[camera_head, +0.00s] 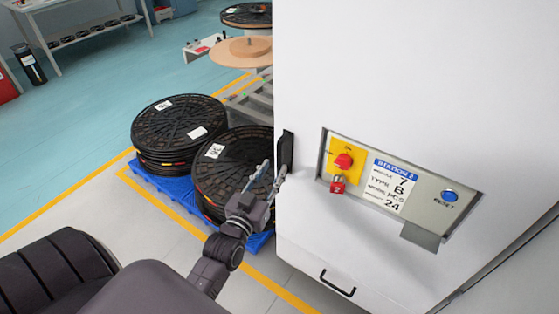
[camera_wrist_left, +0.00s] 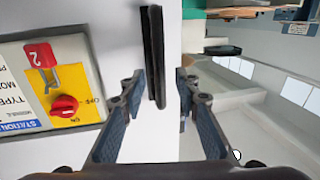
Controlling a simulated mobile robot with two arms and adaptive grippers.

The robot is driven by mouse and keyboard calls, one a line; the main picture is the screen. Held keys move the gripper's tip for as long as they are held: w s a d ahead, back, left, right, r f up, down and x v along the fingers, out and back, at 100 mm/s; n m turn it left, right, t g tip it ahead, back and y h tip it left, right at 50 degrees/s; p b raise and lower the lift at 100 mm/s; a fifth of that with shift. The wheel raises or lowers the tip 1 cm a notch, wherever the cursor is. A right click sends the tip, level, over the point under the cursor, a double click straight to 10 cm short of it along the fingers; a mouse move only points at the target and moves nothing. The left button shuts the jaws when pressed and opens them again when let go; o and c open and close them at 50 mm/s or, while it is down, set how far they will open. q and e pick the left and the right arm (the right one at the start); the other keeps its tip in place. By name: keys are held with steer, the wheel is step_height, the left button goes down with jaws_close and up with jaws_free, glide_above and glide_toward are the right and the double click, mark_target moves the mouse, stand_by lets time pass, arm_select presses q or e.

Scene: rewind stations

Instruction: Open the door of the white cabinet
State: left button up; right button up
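The white cabinet (camera_head: 410,80) fills the right of the head view, and its front also shows in the left wrist view (camera_wrist_left: 70,15). The door looks shut. A black upright handle (camera_head: 287,151) is at the cabinet's left edge; in the left wrist view it is a dark bar (camera_wrist_left: 155,60). My left gripper (camera_head: 274,168) is just below and left of the handle in the head view. In the left wrist view its fingers (camera_wrist_left: 160,84) are apart, with the handle's lower end between them. Contact cannot be told. My right gripper is not in view.
A control panel (camera_head: 420,225) with a red knob (camera_head: 343,161), a red padlock (camera_head: 337,186) and a blue button (camera_head: 450,196) is on the cabinet front. A lower black handle (camera_head: 337,283) is below. Black reels (camera_head: 178,122) on a blue pallet (camera_head: 160,186) stand left.

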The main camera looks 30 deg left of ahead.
mark_target(278, 162)
arm_select(q)
steer(key=shift+w+a, duration=0.2)
steer(key=shift+w, duration=1.1)
steer(key=shift+w+a, duration=0.15)
steer(key=shift+w, duration=1.1)
steer(key=shift+c, duration=0.6)
jaws_close()
